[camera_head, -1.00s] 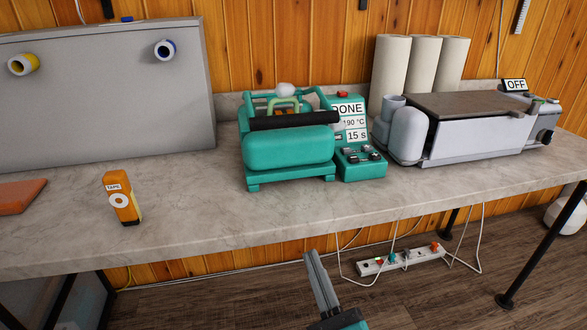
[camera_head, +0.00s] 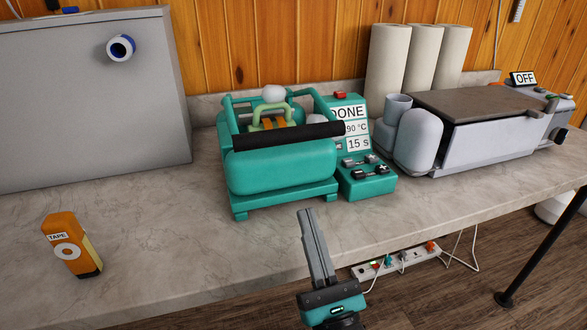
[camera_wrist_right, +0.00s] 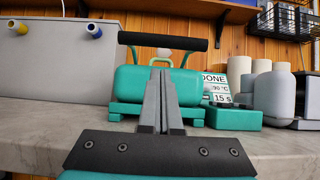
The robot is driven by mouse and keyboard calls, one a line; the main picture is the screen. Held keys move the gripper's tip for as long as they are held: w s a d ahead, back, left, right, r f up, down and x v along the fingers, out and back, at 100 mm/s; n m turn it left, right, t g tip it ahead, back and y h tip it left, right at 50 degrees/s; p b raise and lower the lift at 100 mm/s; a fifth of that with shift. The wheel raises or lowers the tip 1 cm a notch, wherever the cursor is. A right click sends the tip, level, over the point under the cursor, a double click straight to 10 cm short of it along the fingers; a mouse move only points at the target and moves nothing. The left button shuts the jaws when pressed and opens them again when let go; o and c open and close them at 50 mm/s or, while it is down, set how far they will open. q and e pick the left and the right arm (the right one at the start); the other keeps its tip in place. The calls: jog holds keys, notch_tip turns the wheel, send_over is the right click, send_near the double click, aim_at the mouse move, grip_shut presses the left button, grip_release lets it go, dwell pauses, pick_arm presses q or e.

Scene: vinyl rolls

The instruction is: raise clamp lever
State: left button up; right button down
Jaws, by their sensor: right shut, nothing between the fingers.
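The teal press (camera_head: 280,165) stands on the bench, and its display reads DONE, a temperature of 90 °C or more with the start partly covered, and 15 s. Its black lever handle (camera_head: 288,136) lies across the front above the rounded teal body; it also shows in the right wrist view (camera_wrist_right: 162,41). My right gripper (camera_head: 306,214) is shut and empty, in front of the press and below its body, apart from the handle. In the right wrist view its fingers (camera_wrist_right: 160,75) point at the press. My left gripper is not in view.
An orange tape box (camera_head: 72,245) stands at the left on the bench (camera_head: 180,240). A grey cabinet (camera_head: 80,110) is behind it. White rolls (camera_head: 410,60) and a grey machine marked OFF (camera_head: 480,130) stand at the right. The bench front is mostly clear.

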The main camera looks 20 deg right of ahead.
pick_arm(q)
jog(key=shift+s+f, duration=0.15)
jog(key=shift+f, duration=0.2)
pick_arm(e)
jog(key=x, duration=1)
pick_arm(q)
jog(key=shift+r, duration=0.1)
jog(key=shift+p, duration=0.3)
